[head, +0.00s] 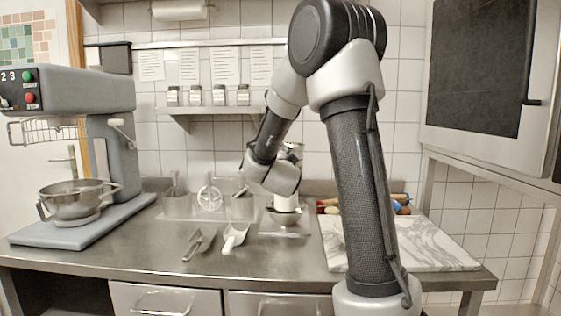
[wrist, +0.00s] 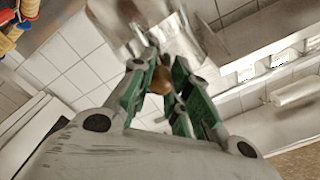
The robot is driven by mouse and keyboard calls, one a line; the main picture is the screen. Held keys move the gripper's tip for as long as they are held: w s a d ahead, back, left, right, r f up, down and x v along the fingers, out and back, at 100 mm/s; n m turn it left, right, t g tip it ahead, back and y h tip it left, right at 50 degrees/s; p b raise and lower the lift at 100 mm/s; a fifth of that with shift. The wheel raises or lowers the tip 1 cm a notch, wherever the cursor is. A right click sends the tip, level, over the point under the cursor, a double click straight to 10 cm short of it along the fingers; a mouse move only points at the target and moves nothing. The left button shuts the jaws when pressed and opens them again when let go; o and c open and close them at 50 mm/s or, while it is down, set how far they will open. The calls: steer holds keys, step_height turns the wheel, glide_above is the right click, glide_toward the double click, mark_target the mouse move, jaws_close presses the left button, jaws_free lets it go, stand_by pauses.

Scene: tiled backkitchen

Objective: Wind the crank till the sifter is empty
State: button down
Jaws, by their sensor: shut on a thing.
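In the wrist view my gripper (wrist: 160,72) is shut on a small round brown knob (wrist: 162,80), the crank's handle, which shows between the green-sided fingers. The blurred metal sifter (wrist: 150,25) is just beyond the fingertips. In the head view the pale sifter (head: 286,201) stands on the counter behind my arm, over a metal bowl (head: 284,217). My wrist partly covers the sifter there, and my fingertips and the knob cannot be made out. The sifter's inside is not visible, so I cannot tell how full it is.
A grey mixer (head: 110,130) with a steel bowl (head: 72,204) stands at left. Two scoops (head: 235,237) lie on the steel counter (head: 150,262). A marble board (head: 440,252) is at right, with colourful-ended items (head: 400,208) behind it. A jar shelf (head: 205,110) is on the wall.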

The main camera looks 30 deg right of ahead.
steer(key=shift+s+d+f+m, duration=0.5)
steer(key=shift+d+m, duration=0.15)
steer(key=shift+m, duration=1.3)
steer(key=shift+s+d+f+m, duration=0.45)
steer(key=shift+d+m, duration=0.25)
steer(key=shift+m, duration=1.3)
steer(key=shift+s+d+f+m, duration=0.45)
steer(key=shift+d+m, duration=0.2)
steer(key=shift+m, duration=1.3)
steer(key=shift+f, duration=0.1)
steer(key=c, duration=1.3)
jaws_free()
steer(key=v, duration=1.2)
steer(key=shift+a, duration=0.15)
